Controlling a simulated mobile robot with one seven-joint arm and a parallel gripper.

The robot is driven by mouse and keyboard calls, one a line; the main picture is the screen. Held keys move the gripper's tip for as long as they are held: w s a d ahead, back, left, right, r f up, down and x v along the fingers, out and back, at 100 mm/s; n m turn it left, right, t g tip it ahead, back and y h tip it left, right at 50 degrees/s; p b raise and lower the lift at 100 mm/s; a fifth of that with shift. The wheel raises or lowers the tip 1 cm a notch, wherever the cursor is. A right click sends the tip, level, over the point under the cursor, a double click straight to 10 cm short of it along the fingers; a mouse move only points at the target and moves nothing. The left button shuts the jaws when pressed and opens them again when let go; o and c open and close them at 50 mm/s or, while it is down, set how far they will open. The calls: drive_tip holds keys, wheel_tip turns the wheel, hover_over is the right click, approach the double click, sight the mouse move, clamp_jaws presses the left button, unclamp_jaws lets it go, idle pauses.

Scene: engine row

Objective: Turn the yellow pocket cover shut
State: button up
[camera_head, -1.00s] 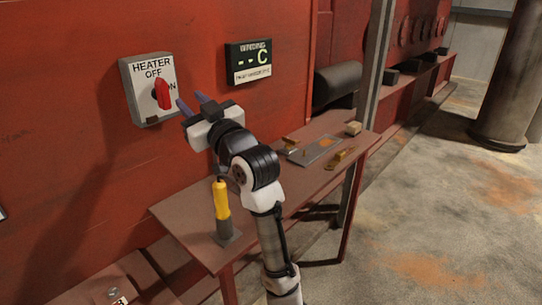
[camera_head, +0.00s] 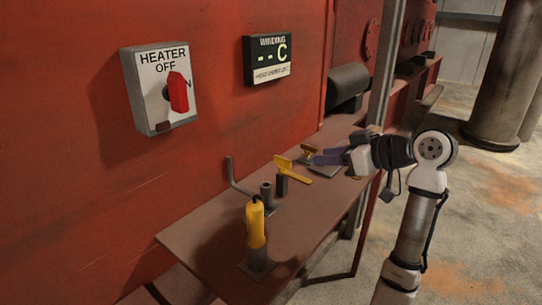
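A yellow flat piece (camera_head: 297,170), which looks like the pocket cover, stands out slantwise above the bench by a dark upright block (camera_head: 282,186). Its left end is broader and raised, and its arm slopes down to the right. The pocket itself I cannot make out. My gripper (camera_head: 318,156) is just right of the yellow piece, with its two blue-purple fingers pointing left. The fingers look apart with nothing seen between them. Whether they touch the yellow piece I cannot tell.
The bench (camera_head: 205,235) also bears a yellow-handled tool (camera_head: 256,226) in a stand, a grey cylinder (camera_head: 266,194) and a bent rod (camera_head: 237,178). A heater switch box (camera_head: 160,88) with a red knob and a winding display (camera_head: 268,59) hang on the red wall.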

sight(283, 159)
drive_tip(key=x, duration=1.3)
drive_tip(key=shift+w+a, duration=0.2)
drive_tip(key=shift+a, duration=0.05)
clamp_jaws()
